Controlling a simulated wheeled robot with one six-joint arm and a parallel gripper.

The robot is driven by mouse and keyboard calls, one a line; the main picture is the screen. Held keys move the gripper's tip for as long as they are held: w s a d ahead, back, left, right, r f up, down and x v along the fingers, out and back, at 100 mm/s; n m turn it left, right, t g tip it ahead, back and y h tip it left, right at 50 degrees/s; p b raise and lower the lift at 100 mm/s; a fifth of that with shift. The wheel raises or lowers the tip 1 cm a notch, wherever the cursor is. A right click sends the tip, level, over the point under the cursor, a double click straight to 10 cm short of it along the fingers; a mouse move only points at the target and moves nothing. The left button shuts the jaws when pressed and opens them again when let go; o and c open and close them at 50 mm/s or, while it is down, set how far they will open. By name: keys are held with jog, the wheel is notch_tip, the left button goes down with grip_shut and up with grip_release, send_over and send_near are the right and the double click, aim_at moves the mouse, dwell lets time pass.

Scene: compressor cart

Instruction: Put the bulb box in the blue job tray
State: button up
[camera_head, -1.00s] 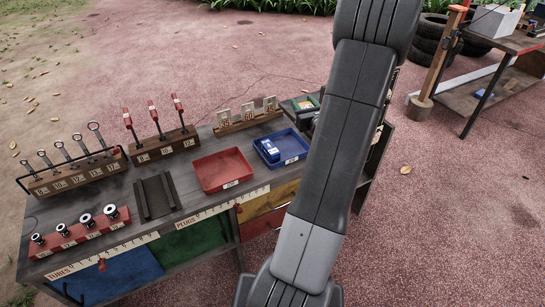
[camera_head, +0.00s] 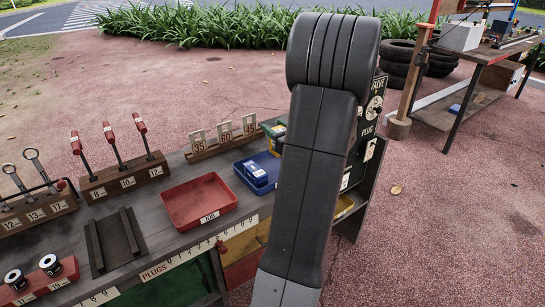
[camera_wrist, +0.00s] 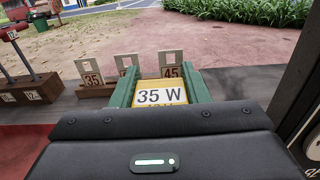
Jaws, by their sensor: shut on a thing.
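The bulb box (camera_wrist: 161,96) is yellow with a white "35 W" label in the wrist view. My gripper (camera_wrist: 161,78) is shut on it, with a green finger along each side. In the head view the green fingers (camera_head: 274,130) and a bit of yellow show beside my arm, near the "45" sign. The blue job tray (camera_head: 271,162) lies on the cart top, on the near side of the gripper, partly hidden by my arm. A blue item with a white label (camera_head: 256,173) is in it. The tray does not show in the wrist view.
A red tray (camera_head: 199,203) sits left of the blue one. A wooden rack with "35", "60" and "45" signs (camera_head: 223,140) stands behind. Red-handled tools (camera_head: 118,150) stand in a block at left. A dark panel (camera_head: 368,125) rises at right.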

jog(key=shift+f+b, duration=0.65)
jog(key=shift+f, duration=2.15)
jog(key=shift+f, duration=0.25)
jog(key=o, duration=1)
jog(key=shift+c, duration=0.2)
jog(key=shift+r, duration=0.1)
jog(key=shift+r, duration=0.15)
jog(key=p+v, duration=0.1)
jog(key=v, duration=1)
jog(key=shift+s+d, duration=0.3)
jog(key=shift+s, duration=0.15)
